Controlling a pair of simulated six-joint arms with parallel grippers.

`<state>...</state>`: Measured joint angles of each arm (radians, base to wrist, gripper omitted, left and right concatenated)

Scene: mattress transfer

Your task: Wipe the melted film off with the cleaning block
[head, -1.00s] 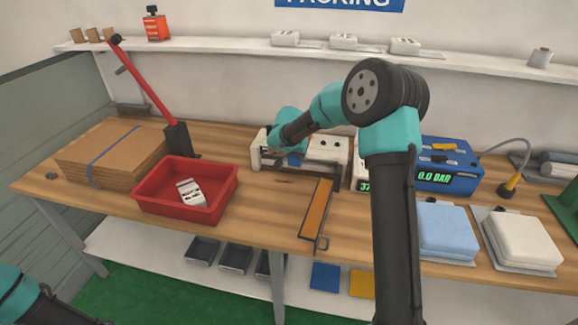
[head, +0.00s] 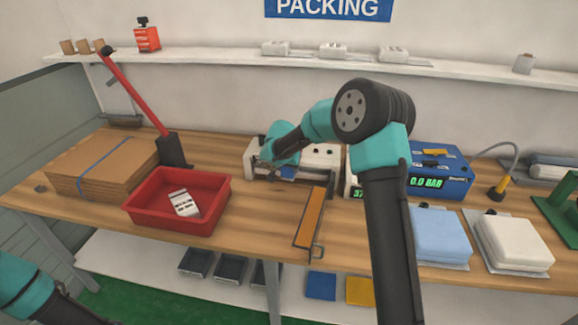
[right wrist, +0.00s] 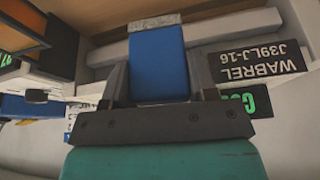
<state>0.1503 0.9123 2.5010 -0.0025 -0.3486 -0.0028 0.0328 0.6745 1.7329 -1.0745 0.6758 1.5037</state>
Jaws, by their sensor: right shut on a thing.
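The cleaning block (right wrist: 158,64) is blue with a grey far end and sits between the two dark fingers of my right gripper (right wrist: 160,80) in the right wrist view. In the head view that gripper (head: 268,158) is low over the left part of a long white sealer-like machine (head: 322,158). A little blue shows beside it there, probably the block. I cannot tell whether the block touches the machine's bar (right wrist: 138,23). I cannot make out the melted film. Only part of my left arm shows at the bottom left; its gripper is out of view.
A red bin (head: 150,218) holds a white item. Flat cardboard (head: 85,170) and a red-handled lever tool (head: 135,95) are at the left. A blue unit (head: 440,180) and folded blue (head: 440,235) and white (head: 512,243) bundles are at the right. An orange strip (head: 309,217) lies in front.

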